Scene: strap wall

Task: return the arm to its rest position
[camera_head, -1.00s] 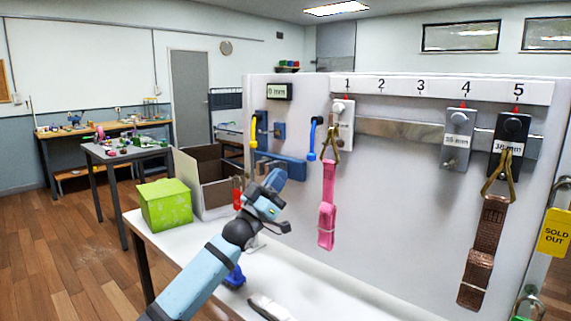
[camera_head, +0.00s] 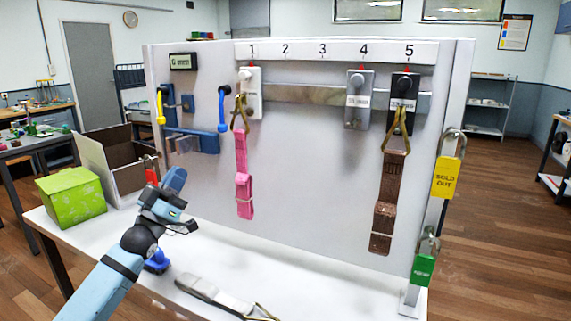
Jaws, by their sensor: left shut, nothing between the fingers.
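My left arm (camera_head: 107,281) comes in from the lower left, light blue with dark joints. Its gripper (camera_head: 192,228) is shut and empty, in front of the left part of the strap wall (camera_head: 310,190) and above the white bench. It appears clear of the hanging straps. A pink strap (camera_head: 243,180) hangs by a brass clip under number 1. A brown strap (camera_head: 389,200) hangs by a brass clip under number 5. My right gripper is not in view.
A grey strap with a brass clip (camera_head: 222,298) lies on the white bench (camera_head: 300,270). A green box (camera_head: 70,199) and an open cardboard box (camera_head: 115,165) stand at left. Yellow (camera_head: 447,178) and green (camera_head: 423,270) padlocks hang on the wall's right edge. Open floor lies right.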

